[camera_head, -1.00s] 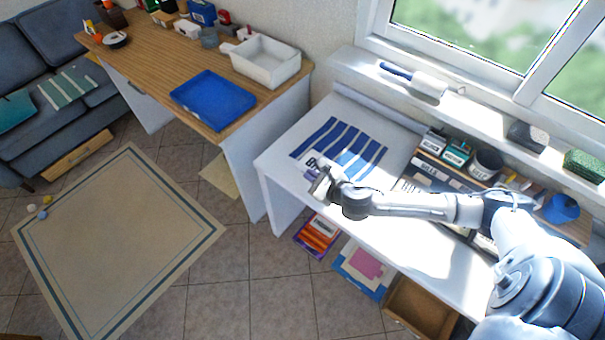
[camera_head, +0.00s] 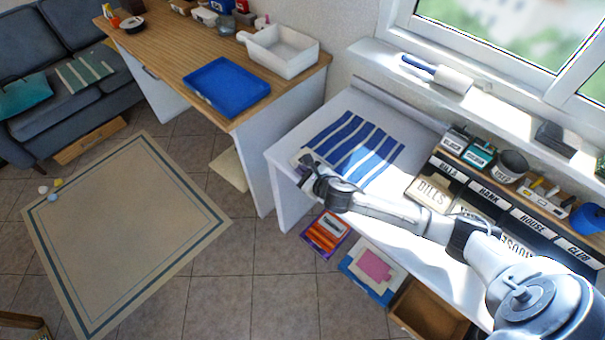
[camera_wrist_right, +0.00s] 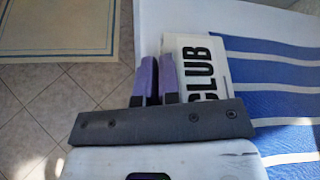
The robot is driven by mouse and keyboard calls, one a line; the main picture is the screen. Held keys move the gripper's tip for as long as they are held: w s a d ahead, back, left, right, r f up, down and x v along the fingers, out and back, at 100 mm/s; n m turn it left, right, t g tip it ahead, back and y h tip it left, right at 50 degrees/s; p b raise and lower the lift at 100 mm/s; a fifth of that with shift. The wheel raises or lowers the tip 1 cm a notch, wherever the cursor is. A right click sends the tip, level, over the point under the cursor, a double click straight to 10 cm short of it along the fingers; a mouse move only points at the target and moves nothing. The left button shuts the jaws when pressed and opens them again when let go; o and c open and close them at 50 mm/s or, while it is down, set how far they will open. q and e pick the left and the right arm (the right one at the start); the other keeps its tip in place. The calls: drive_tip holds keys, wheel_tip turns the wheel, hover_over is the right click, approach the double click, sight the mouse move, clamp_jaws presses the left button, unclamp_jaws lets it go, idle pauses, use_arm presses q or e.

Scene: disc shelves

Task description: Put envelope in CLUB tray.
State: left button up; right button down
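The white envelope with black CLUB lettering (camera_wrist_right: 208,75) is by the left end of the blue-striped mat in the right wrist view. My right gripper (camera_wrist_right: 157,72) has two purple fingers with a narrow gap between them. The right finger overlaps the envelope's left edge; whether the fingers grip it is unclear. In the head view my right gripper (camera_head: 306,172) is at the left edge of the white desk and mostly hides the envelope. The CLUB tray's label (camera_head: 579,254) is at the right end of a row of labelled trays. My left gripper is not in view.
A tan BILLS piece (camera_head: 432,192) lies in front of the BILLS tray. Striped mat (camera_head: 352,148) covers the white desk's left part. A blue tray (camera_head: 226,88) and white bin (camera_head: 280,50) stand on the wooden desk. My right arm crosses before the trays.

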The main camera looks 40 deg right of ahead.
drive_tip(key=shift+f, duration=0.1)
drive_tip(key=shift+f, duration=0.15)
drive_tip(key=c, duration=1.3)
unclamp_jaws()
drive_tip(key=shift+r, duration=0.2)
drive_tip(key=p+v, duration=0.3)
drive_tip(key=v, duration=0.7)
drive_tip(key=shift+s+r, duration=0.1)
drive_tip(key=shift+s, duration=0.15)
drive_tip(key=shift+v, duration=0.75)
